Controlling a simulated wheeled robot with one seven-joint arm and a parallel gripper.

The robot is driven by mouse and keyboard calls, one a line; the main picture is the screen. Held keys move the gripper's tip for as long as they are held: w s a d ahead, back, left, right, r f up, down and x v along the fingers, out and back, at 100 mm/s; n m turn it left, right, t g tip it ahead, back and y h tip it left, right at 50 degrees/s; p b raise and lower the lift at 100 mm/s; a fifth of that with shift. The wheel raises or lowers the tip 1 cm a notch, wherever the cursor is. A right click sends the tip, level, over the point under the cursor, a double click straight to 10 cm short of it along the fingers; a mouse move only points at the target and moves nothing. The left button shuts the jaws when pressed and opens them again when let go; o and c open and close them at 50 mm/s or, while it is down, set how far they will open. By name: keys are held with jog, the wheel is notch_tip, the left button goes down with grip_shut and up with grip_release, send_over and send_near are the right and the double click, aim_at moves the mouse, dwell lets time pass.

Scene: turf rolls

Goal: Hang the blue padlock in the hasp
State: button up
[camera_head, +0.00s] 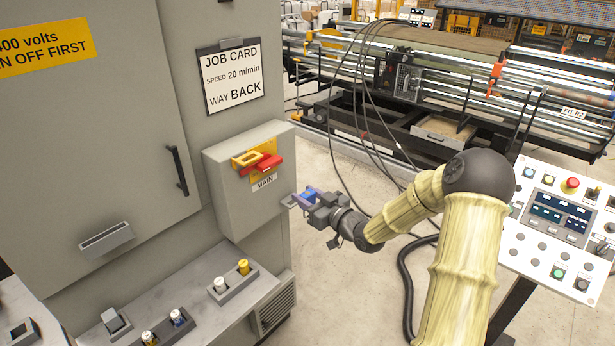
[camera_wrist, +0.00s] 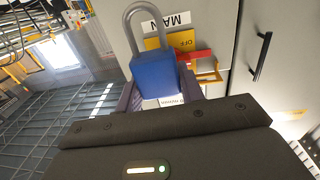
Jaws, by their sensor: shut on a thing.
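The blue padlock (camera_wrist: 154,75) is held between the fingers of my gripper (camera_wrist: 158,92), its grey shackle (camera_wrist: 148,12) pointing up in the wrist view. I cannot tell whether the shackle is open or closed. In the head view my gripper (camera_head: 305,200) holds the padlock (camera_head: 309,192) in front of and to the right of the grey switch box, apart from it. The yellow hasp (camera_head: 244,159) stands out from the box front beside the red handle (camera_head: 262,168). The hasp also shows in the wrist view (camera_wrist: 208,76), right of the padlock, with nothing visible hanging in it.
The grey switch box (camera_head: 232,205) juts from the tall cabinet (camera_head: 105,150). Below it is a ledge (camera_head: 195,300) with yellow and white-topped parts in holders. Black cables (camera_head: 350,130) hang behind my arm. A control panel (camera_head: 550,235) stands at the right.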

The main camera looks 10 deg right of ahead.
jog(key=s+f+m+t+h, duration=0.1)
jog(key=s+f+m+h, duration=0.2)
jog(key=f, duration=0.9)
jog(key=s+f+m+t+h, duration=0.1)
jog(key=s+f+m+h, duration=0.2)
jog(key=f, duration=0.9)
jog(key=s+h, duration=0.3)
jog(key=s, duration=0.2)
jog(key=shift+a+t, duration=0.3)
jog(key=shift+a, duration=0.05)
